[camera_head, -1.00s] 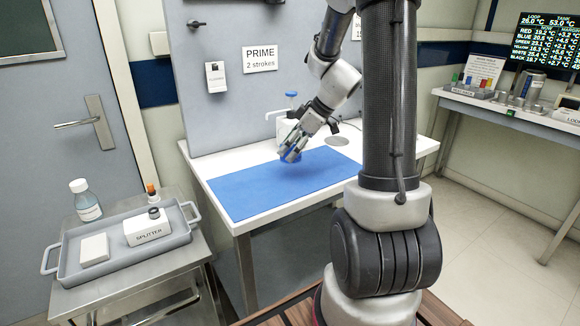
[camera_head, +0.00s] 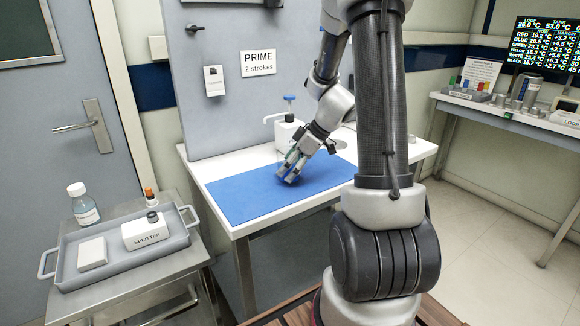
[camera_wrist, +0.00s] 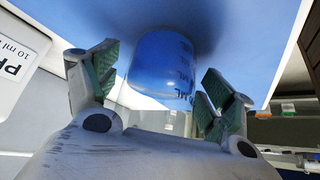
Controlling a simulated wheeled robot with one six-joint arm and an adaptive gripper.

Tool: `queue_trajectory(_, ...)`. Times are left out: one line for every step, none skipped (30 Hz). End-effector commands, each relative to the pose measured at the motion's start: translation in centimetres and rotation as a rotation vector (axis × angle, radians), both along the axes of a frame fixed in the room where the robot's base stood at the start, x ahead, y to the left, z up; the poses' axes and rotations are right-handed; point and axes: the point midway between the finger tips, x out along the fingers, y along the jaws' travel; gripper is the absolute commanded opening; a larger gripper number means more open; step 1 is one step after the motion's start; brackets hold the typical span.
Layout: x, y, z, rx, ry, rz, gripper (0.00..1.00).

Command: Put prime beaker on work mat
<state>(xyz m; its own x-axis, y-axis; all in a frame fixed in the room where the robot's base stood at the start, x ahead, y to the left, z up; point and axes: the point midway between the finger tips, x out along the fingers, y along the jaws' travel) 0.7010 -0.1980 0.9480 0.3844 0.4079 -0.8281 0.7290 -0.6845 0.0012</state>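The prime beaker (camera_wrist: 163,68) is a small clear vessel with printed markings, looking blue with the mat showing through it. In the wrist view it is between my two fingers, with a visible gap on the left and a narrower one on the right. My gripper (camera_head: 288,174) is open around it, low over the blue work mat (camera_head: 240,195); its fingers also show in the wrist view (camera_wrist: 160,80). The beaker appears to be at the mat surface, but its contact is hard to see. In the head view my fingers mostly hide it.
A white pump bottle (camera_head: 287,132) stands behind my gripper, close to it. A PRIME, 2 strokes sign (camera_head: 258,63) hangs on the panel behind. A grey tray (camera_head: 120,260) with a splitter box is at left. The mat's left part is clear.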

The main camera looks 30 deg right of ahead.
Motion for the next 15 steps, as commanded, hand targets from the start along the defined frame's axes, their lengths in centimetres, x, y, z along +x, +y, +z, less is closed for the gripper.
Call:
queue_trajectory(0.0,0.0,0.0,0.0,0.0,0.0,0.83)
queue_trajectory(0.0,0.0,0.0,0.0,0.0,0.0,0.83)
queue_trajectory(0.0,0.0,0.0,0.0,0.0,0.0,0.83)
queue_trajectory(0.0,0.0,0.0,0.0,0.0,0.0,0.83)
queue_trajectory(0.0,0.0,0.0,0.0,0.0,0.0,0.83)
queue_trajectory(0.0,0.0,0.0,0.0,0.0,0.0,0.83)
queue_trajectory(0.0,0.0,0.1,0.0,0.0,0.001,0.83)
queue_trajectory(0.0,0.0,0.2,-0.001,-0.001,0.0,0.83)
queue_trajectory(0.0,-0.1,0.4,-0.001,-0.001,0.001,0.83)
queue_trajectory(-0.1,-0.2,0.6,-0.002,-0.002,0.0,0.83)
queue_trajectory(-0.2,-0.3,0.9,-0.001,-0.003,-0.001,0.83)
queue_trajectory(-0.5,-0.6,1.5,-0.001,-0.004,-0.001,0.83)
queue_trajectory(-0.7,-0.8,1.9,-0.002,-0.004,-0.001,0.83)
queue_trajectory(-0.9,-1.1,2.4,-0.002,-0.004,-0.002,0.83)
queue_trajectory(-1.2,-1.5,3.2,-0.002,-0.005,-0.002,0.83)
